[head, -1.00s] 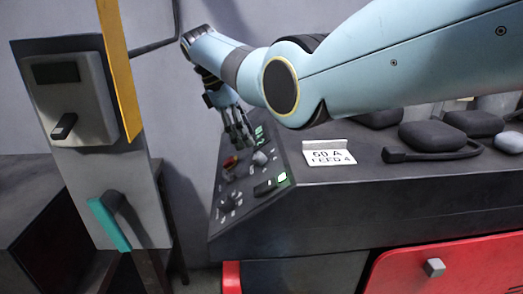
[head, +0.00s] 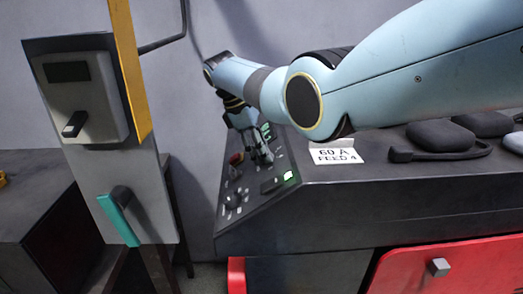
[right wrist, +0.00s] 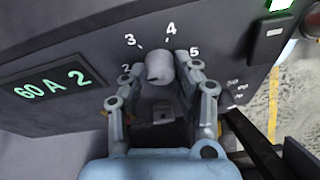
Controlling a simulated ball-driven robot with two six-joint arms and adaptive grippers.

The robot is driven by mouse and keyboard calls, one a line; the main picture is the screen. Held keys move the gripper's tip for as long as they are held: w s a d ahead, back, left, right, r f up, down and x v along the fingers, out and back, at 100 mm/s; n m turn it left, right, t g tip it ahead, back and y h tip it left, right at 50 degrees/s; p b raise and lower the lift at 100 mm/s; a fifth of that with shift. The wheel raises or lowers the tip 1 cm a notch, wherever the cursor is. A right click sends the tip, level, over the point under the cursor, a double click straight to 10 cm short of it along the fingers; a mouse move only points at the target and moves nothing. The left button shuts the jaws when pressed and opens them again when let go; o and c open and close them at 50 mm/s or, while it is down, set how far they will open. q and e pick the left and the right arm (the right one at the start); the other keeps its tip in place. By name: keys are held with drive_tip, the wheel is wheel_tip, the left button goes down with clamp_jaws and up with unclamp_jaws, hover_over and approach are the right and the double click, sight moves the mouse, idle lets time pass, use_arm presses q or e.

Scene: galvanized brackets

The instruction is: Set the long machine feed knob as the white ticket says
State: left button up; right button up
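The white ticket (head: 336,154) on top of the long machine reads "60 A FEED 4". The machine's sloped control panel (head: 233,212) is at its left end. In the right wrist view a grey knob (right wrist: 159,68) sits on the panel beneath the printed numbers 2, 3, 4 and 5. The panel display (right wrist: 55,84) reads "60 A 2". My right gripper (right wrist: 162,64) has its fingertips on either side of the knob, seemingly with small gaps. It also shows over the panel in the head view (head: 261,157). I cannot tell the knob's exact pointing. My left gripper is out of view.
A red knob (head: 236,159), a dark knob (head: 235,199) and a green-lit switch (head: 288,176) are close by on the panel. A grey post with a box (head: 82,95), teal lever (head: 118,219) and yellow strip stands at left. Dark padded items (head: 440,138) lie on the machine top.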

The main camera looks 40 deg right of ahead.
clamp_jaws()
